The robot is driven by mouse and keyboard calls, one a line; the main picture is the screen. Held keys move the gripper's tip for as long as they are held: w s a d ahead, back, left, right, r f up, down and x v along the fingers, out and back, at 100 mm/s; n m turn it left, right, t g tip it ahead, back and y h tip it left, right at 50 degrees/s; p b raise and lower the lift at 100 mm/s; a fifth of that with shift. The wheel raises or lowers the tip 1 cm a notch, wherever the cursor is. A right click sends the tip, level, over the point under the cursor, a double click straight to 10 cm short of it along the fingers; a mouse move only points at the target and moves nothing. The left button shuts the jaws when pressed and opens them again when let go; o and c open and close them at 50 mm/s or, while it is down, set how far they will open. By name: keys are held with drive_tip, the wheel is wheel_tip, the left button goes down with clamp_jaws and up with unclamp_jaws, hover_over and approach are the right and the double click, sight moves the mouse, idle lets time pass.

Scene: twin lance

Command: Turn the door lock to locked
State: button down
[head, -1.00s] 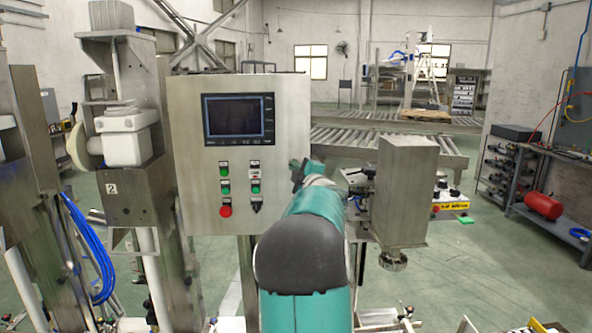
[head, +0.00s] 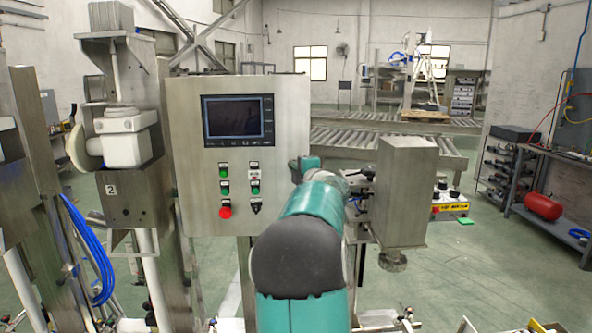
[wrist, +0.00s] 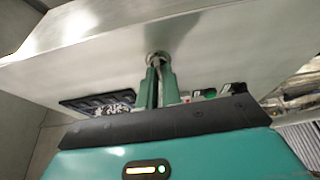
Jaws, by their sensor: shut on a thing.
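The door lock (wrist: 158,57) shows in the wrist view as a small round metal piece on the cabinet's flat metal face. My gripper (wrist: 157,72) has its two green fingers close together at the lock, shut on it. The fingers cover part of the lock, so I cannot tell which way it is turned. In the head view my own arm hides the lock and the fingertips. The steel control cabinet (head: 188,130) stands upright in front of me, its door looking closed.
The cabinet face carries a dark screen (head: 238,119) and several buttons (head: 225,188). A steel box (head: 405,190) stands close to the right of my arm. A white machine unit (head: 125,140) and blue hoses (head: 92,250) are at left. Roller conveyors (head: 400,145) lie behind.

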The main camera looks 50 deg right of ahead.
drive_tip(key=c, duration=1.6)
unclamp_jaws()
drive_tip(key=shift+w, duration=0.1)
drive_tip(key=v, duration=1.3)
drive_tip(key=shift+s+a, duration=0.25)
drive_tip(key=shift+s, duration=0.1)
